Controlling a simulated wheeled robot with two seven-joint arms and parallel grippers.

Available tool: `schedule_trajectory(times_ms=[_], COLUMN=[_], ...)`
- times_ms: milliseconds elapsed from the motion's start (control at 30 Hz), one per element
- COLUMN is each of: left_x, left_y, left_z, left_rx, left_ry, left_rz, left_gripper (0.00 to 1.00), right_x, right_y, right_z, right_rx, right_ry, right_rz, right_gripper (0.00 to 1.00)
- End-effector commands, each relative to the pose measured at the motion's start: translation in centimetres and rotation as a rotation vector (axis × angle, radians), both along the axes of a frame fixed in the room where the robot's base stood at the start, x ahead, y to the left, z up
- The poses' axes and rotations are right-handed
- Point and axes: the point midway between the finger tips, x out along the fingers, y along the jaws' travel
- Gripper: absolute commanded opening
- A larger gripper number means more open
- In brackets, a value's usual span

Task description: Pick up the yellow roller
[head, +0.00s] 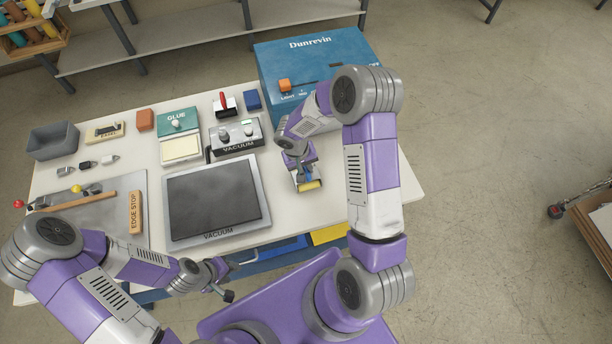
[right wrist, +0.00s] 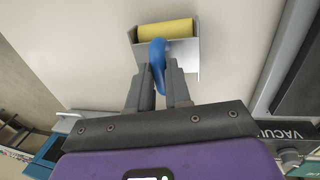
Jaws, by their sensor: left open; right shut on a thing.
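The yellow roller (head: 310,186) is on the white table (head: 345,200), to the right of the dark vacuum plate. In the right wrist view the yellow roller (right wrist: 165,30) sits in a grey metal frame with a blue handle (right wrist: 158,52). My right gripper (head: 303,172) is shut on the blue handle; its fingers (right wrist: 160,75) also show close around it in the right wrist view. I cannot tell whether the roller touches the table. My left gripper (head: 226,284) is open and empty, low at the table's front edge.
The vacuum plate (head: 212,200) lies left of the roller. Behind are the vacuum control box (head: 236,138), a red-handled tool (head: 224,103), the glue box (head: 178,122) and the large blue Dunrevin machine (head: 310,55). An edge stop (head: 136,212) and a grey bin (head: 53,141) are at left. The table around the roller is clear.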

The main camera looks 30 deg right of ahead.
Motion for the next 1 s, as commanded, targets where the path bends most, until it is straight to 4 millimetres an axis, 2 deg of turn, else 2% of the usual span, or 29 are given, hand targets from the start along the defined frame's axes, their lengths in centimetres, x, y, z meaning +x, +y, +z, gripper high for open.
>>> schedule_trajectory(times_ms=[233, 367, 733, 867, 1000], left_x=[0.0, 0.0, 0.0, 0.0, 0.0], left_y=[0.0, 0.0, 0.0, 0.0, 0.0], left_z=[0.0, 0.0, -0.1, -0.1, -0.1], left_rx=[0.000, 0.000, 0.000, 0.000, 0.000], left_ry=[0.000, 0.000, 0.000, 0.000, 0.000], left_rz=[0.000, 0.000, 0.000, 0.000, 0.000], left_gripper=[0.43, 0.43, 0.43, 0.43, 0.43], right_x=[0.0, 0.1, 0.1, 0.1, 0.0], right_y=[0.0, 0.0, 0.0, 0.0, 0.0], right_z=[0.1, 1.0, 8.0, 9.5, 10.1], right_rx=[0.000, -0.001, 0.001, 0.000, 0.000], right_ry=[-0.001, -0.004, -0.006, -0.004, -0.001], right_rz=[0.000, -0.001, 0.000, 0.000, 0.001], right_gripper=[0.00, 0.00, 0.00, 0.00, 0.00])
